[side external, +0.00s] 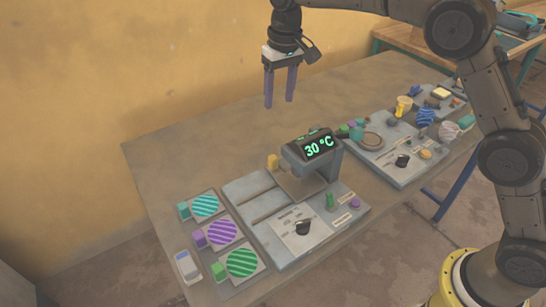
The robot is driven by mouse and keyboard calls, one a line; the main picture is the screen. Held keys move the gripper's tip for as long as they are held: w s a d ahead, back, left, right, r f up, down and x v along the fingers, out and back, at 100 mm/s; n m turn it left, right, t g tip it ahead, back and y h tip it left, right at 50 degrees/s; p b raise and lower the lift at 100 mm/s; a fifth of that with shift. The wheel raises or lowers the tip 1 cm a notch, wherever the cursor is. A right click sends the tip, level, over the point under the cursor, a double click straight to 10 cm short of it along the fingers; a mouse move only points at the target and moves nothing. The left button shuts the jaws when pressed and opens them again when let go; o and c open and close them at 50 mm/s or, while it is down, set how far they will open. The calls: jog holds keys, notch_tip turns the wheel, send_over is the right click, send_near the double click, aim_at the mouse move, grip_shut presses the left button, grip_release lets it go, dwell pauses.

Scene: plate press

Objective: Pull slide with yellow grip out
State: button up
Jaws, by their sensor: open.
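A grey plate press (317,147) with a lit "30 °C" display stands on a grey base panel (255,187). A small yellow grip (273,161) shows at the press's back left, by a flat slide plate (298,186) under the press head. The slide looks pushed in beneath the head, which partly hides it. My gripper (280,88) is open and empty, pointing down, high above the table and behind the press. It touches nothing.
Striped discs in teal (206,205), purple (222,231) and green (242,263) sit on plates with coloured blocks at the left. A second panel (385,158) with knobs and several small objects is at the right. The table's back left is clear.

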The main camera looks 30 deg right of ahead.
jog(key=g, duration=0.1)
send_near(273, 157)
notch_tip(273, 157, down, 10)
jog(key=shift+a+f, duration=0.1)
dwell(0.4)
grip_shut()
dwell(1.3)
